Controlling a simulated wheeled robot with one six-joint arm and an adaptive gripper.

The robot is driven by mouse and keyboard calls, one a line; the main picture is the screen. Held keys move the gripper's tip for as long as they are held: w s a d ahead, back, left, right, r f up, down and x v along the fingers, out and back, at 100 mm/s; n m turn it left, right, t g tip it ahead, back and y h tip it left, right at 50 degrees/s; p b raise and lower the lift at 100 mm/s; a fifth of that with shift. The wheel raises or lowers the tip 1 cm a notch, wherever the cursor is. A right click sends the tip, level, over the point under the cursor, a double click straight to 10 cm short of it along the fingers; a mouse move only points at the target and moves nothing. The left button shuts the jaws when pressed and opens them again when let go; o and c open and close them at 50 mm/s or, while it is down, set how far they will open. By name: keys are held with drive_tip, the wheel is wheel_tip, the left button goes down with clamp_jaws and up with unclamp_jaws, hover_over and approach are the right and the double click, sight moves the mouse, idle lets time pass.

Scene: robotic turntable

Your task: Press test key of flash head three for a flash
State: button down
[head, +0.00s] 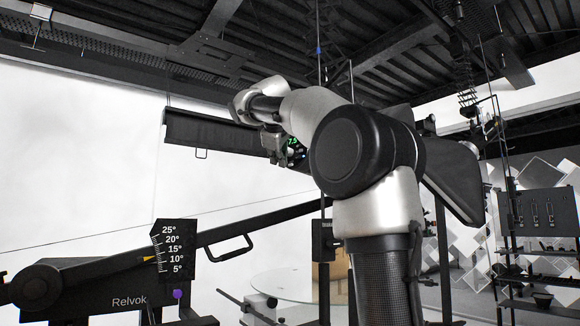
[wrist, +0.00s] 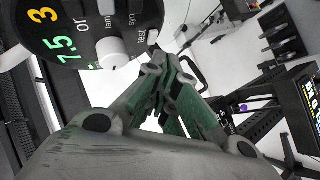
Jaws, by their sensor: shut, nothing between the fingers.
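The rear panel of flash head three (wrist: 70,30) fills the upper left of the wrist view. It is dark and round, with an orange 3, a green 7.5, a white knob (wrist: 112,45) and the words lamp, sync and test. A small pale key (wrist: 153,37) sits by the word test at the panel's edge. My gripper (wrist: 158,62) is shut and empty, its fingertips just below that key; I cannot tell whether they touch it. In the head view my gripper (head: 273,142) is beside the panel's green digits (head: 292,141), and my arm hides much of the head.
A dark softbox or strip (head: 215,130) hangs left of my gripper. Below is a black boom with a handle (head: 232,248) and an angle scale (head: 174,250) marked Relvok. A round glass plate (head: 285,285) lies low behind. Shelves (head: 540,255) stand at right.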

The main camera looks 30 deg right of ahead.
drive_tip(key=shift+d, duration=0.4)
drive_tip(key=shift+w+d, duration=0.15)
drive_tip(key=shift+d, duration=0.2)
idle(0.7)
idle(0.3)
drive_tip(key=shift+s+a, duration=0.2)
drive_tip(key=shift+a, duration=0.55)
drive_tip(key=a, duration=0.3)
drive_tip(key=s+a, duration=0.1)
drive_tip(key=shift+a+r, duration=0.25)
drive_tip(key=shift+a, duration=0.15)
idle(0.5)
